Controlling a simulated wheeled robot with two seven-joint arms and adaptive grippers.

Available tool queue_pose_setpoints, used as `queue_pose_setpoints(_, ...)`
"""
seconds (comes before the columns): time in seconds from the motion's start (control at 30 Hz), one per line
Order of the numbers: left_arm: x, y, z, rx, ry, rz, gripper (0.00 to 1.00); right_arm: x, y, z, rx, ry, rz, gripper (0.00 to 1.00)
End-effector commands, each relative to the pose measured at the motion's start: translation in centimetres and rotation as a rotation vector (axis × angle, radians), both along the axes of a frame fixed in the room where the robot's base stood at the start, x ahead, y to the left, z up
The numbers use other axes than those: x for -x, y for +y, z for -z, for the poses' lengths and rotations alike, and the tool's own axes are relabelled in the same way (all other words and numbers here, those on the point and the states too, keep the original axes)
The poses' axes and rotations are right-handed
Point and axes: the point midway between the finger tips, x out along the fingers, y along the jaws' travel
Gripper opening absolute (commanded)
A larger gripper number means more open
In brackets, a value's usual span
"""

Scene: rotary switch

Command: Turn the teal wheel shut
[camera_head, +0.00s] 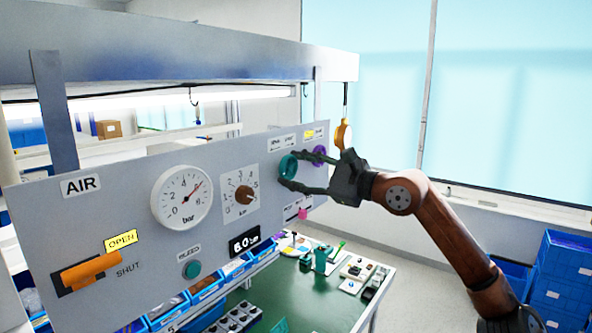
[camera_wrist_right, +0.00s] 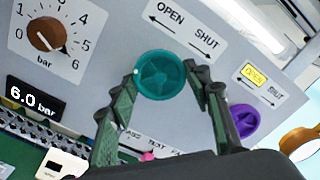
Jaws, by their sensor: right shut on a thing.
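The wheel's angle is hard to read. My left gripper is not in view.
A purple wheel (camera_head: 319,155) sits close to the right. A brown-knobbed dial (camera_head: 244,195), a pressure gauge (camera_head: 182,197), a 6.0 bar display (camera_head: 244,241) and an orange lever (camera_head: 90,272) share the panel. A green bench (camera_head: 325,295) lies below.

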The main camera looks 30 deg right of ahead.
Motion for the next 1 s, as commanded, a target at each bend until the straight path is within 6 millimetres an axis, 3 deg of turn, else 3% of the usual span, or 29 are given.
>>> queue_pose_setpoints(1.0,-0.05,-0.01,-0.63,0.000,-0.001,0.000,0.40,0.07,0.09,0.02,-0.890,0.368,0.002,0.21)
